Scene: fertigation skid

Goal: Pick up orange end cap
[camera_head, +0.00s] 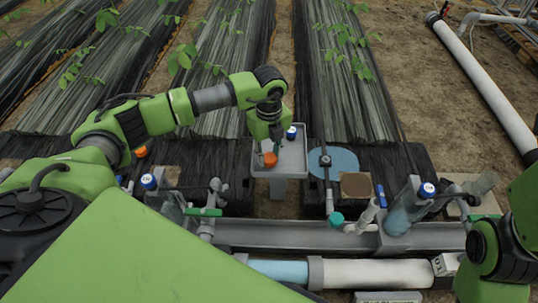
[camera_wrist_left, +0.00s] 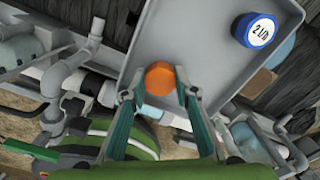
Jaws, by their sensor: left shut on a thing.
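The orange end cap (camera_head: 270,159) is at the front of the grey tray (camera_head: 297,167) in the head view. In the left wrist view the orange end cap (camera_wrist_left: 159,78) sits between the fingertips of my left gripper (camera_wrist_left: 155,90), over the tray (camera_wrist_left: 205,25). My left gripper (camera_head: 270,148) reaches down from above and is shut on the orange cap. Whether the cap touches the tray floor I cannot tell. My right arm shows at the right edge of the head view, but its gripper is out of view.
A blue-and-white cap (camera_head: 291,133) marked "2 L/h" (camera_wrist_left: 256,32) stands in the tray behind the orange cap. Another orange cap (camera_head: 141,151) lies to the left. Bottles (camera_head: 405,208), pipes and valves line the grey channel (camera_head: 290,235) in front. A round blue plate (camera_head: 334,162) lies right of the tray.

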